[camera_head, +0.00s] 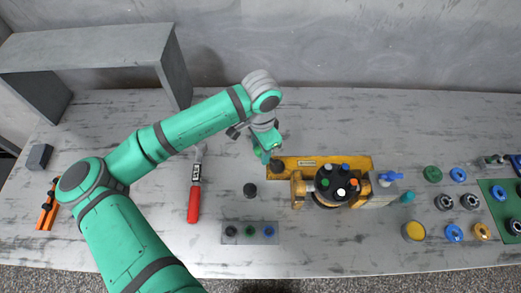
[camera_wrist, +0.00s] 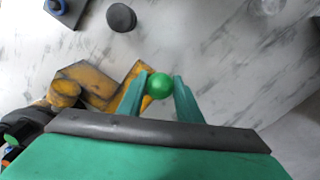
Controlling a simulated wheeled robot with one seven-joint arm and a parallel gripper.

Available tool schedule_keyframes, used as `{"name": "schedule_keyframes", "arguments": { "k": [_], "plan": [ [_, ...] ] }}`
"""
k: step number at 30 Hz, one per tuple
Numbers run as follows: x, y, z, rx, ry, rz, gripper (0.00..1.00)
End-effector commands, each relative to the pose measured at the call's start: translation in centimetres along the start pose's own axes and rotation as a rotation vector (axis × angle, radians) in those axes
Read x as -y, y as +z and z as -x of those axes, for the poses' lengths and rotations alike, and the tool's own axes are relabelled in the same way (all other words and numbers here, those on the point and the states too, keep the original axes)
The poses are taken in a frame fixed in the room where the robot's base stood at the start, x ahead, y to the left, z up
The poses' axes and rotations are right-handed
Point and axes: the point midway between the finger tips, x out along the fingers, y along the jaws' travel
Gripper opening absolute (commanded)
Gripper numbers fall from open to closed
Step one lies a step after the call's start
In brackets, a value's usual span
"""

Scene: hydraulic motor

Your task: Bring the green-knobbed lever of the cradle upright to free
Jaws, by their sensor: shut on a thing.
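The yellow cradle (camera_head: 363,161) stands on the table right of centre and holds a dark round motor (camera_head: 332,187) with several coloured ports on top. The green knob (camera_wrist: 160,86) of the lever sits between the two fingertips of my gripper (camera_wrist: 160,88) in the wrist view, and the gripper is shut on it. In the head view my gripper (camera_head: 266,150) is at the cradle's left end, and the knob is hardly told apart from the green fingers. The lever's shaft is hidden, so its tilt cannot be told.
A black cylinder (camera_head: 250,190) stands left of the cradle. A grey plate (camera_head: 249,233) with several coloured plugs lies in front. A red-handled tool (camera_head: 194,196) lies further left. Several rings and caps lie to the right, near a green mat (camera_head: 493,207). The table behind the cradle is clear.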

Motion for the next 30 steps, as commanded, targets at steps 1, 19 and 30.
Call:
{"name": "schedule_keyframes", "arguments": {
  "k": [1, 19, 30],
  "plan": [
    [0.0, -0.3, 0.2, -0.005, -0.003, -0.001, 0.20],
    [-0.4, -0.8, 0.6, -0.003, 0.000, 0.002, 0.19],
    [-1.2, -1.8, 0.8, -0.002, 0.004, -0.007, 0.20]
  ]
}}
